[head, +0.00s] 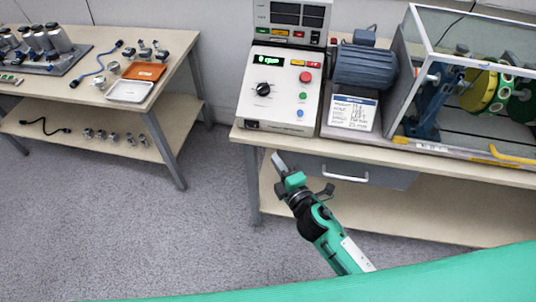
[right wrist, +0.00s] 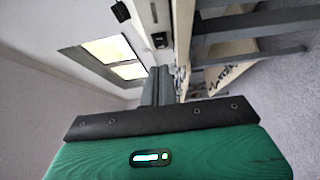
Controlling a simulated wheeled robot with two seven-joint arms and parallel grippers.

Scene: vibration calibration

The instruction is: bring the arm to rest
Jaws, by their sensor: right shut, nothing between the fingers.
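My right arm (head: 325,232) is green and black and reaches up and to the left in the head view. Its gripper (head: 278,162) is shut and empty, in front of the right-hand table's front edge and to the left of the drawer. In the right wrist view the grey fingers (right wrist: 158,84) are together with nothing between them. My left gripper is not in view.
A control box (head: 280,88) with a lit green display stands on the right-hand table (head: 440,162), beside a blue motor (head: 365,67) and a clear-walled rig (head: 470,85). A drawer (head: 350,172) hangs below. A left table (head: 180,52) holds sensors and trays. Grey floor lies open between.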

